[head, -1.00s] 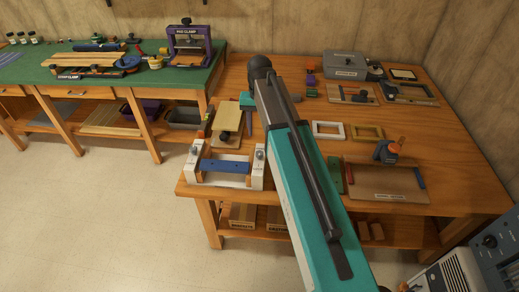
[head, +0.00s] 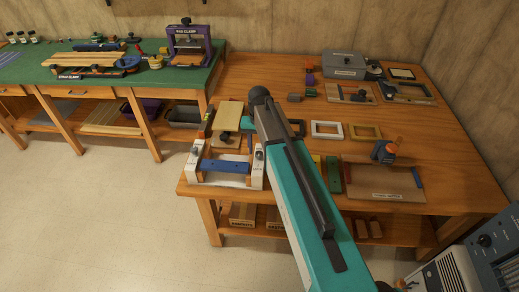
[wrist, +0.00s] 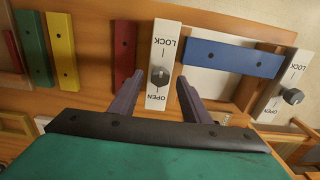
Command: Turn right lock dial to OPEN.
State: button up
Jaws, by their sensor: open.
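The right lock dial is a dark round knob (wrist: 160,76) on a white plate (wrist: 162,50) marked LOCK and OPEN, upside down in the wrist view. My gripper (wrist: 157,84) is open, its two dark fingers either side of this plate, with the knob between the tips and apart from them. Which word the knob points to is too small to tell. In the head view the right dial (head: 258,155) stands at the right end of the clamp frame, and my arm hides most of my gripper. The other dial (wrist: 292,96) is on the second white plate.
A blue bar (wrist: 232,56) spans between the two plates. Red (wrist: 124,50), yellow (wrist: 62,50) and green (wrist: 33,48) strips lie beside the right dial. A wooden board (head: 227,117) lies behind the clamp frame. Bare floor (head: 110,220) is in front of the bench.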

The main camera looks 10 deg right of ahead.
jog(key=shift+f, duration=0.6)
jog(key=c, duration=0.9)
jog(key=shift+d, duration=0.25)
jog(key=shift+c, duration=0.7)
jog(key=shift+a, duration=0.15)
